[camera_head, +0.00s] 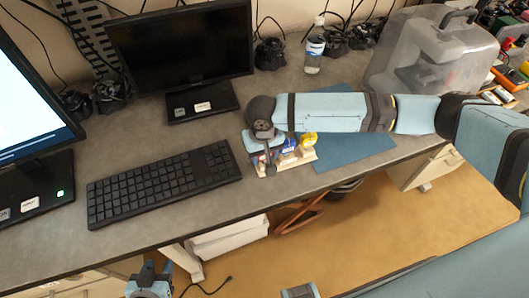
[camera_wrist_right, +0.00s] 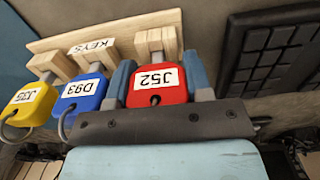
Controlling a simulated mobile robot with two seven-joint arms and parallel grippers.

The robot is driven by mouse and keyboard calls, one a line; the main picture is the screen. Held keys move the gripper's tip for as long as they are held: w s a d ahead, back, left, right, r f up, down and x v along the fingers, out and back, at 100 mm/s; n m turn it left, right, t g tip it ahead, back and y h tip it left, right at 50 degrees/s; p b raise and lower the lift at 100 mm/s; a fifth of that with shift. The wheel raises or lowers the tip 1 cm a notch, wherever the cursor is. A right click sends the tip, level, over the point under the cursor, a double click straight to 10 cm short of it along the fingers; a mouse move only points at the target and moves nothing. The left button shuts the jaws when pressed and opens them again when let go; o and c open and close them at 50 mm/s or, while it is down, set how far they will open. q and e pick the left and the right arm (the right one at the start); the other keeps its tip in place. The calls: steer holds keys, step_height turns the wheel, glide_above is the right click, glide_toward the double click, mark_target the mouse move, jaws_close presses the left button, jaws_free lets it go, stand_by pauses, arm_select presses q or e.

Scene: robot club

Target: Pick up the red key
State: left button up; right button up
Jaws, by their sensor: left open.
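The red key (camera_wrist_right: 156,86), labelled J52, hangs on the wooden key rack (camera_wrist_right: 108,28) in the right wrist view. My right gripper (camera_wrist_right: 158,78) has one finger on each side of its red head, with no clear gap, and appears shut on it. The blue key (camera_wrist_right: 84,96), labelled D93, and the yellow key (camera_wrist_right: 30,101), labelled J35, hang beside it. In the head view, my right gripper (camera_head: 265,150) is at the rack, partly hiding the red key. My left gripper (camera_head: 148,286) is low at the bottom edge, open and empty, away from the desk.
A black keyboard (camera_head: 160,183) lies left of the rack. A monitor (camera_head: 182,47) stands behind. A water bottle (camera_head: 314,50) and clear plastic case (camera_head: 432,50) stand further back. A blue mat (camera_head: 350,150) lies under my right arm. The desk front edge is close.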

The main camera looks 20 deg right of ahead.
steer(key=shift+c, duration=0.2)
step_height(320, 180, up, 20)
stand_by(0.6)
